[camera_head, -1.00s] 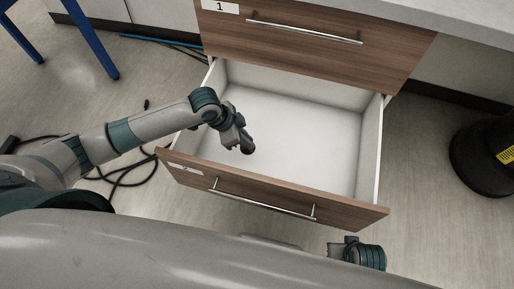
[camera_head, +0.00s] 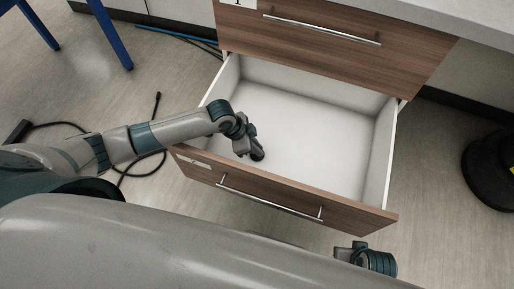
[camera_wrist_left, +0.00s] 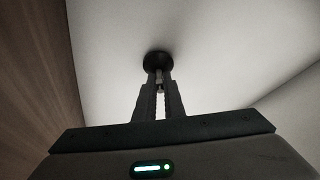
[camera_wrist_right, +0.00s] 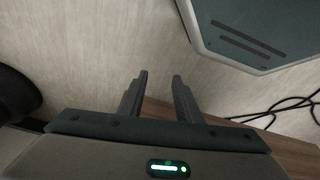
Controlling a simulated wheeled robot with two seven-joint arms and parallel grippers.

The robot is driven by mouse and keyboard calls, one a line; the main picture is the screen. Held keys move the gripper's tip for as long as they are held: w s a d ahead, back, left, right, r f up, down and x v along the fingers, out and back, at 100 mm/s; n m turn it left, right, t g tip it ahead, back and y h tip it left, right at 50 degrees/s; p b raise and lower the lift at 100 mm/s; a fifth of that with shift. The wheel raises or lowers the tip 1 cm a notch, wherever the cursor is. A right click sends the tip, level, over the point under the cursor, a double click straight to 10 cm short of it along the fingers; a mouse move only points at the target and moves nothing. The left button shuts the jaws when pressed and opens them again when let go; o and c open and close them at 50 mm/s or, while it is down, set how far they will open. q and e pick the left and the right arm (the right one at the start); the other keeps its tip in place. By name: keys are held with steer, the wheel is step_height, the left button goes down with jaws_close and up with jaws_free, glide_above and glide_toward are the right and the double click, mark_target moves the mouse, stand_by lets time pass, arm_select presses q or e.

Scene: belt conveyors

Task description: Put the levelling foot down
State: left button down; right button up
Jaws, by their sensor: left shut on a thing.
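The levelling foot (camera_wrist_left: 158,62) shows in the left wrist view as a dark round pad with a short metal stem. My left gripper (camera_wrist_left: 158,90) is shut on the stem, and the pad points away from the gripper. In the head view the left gripper (camera_head: 252,150) is inside the open drawer (camera_head: 310,130), near its front left part. The foot's dark pad (camera_head: 258,156) shows at the gripper's tip. I cannot tell whether it touches the drawer floor. My right gripper (camera_wrist_right: 160,85) is open and empty in the right wrist view.
The drawer's wooden front (camera_head: 290,197) has a bar handle and stands near my body. A closed drawer (camera_head: 330,38) is above. The open drawer's pale floor is otherwise bare. A black round object (camera_head: 490,170) stands on the floor at right; a black cable (camera_head: 140,165) lies at left.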

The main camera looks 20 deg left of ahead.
arm_select(q)
steer(key=shift+f, duration=0.15)
arm_select(e)
steer(key=shift+s+r, duration=0.1)
steer(key=shift+r, duration=0.05)
arm_select(q)
steer(key=shift+f, duration=0.1)
steer(key=c, duration=2)
jaws_free()
steer(key=shift+o, duration=0.8)
arm_select(e)
steer(key=shift+w, duration=0.2)
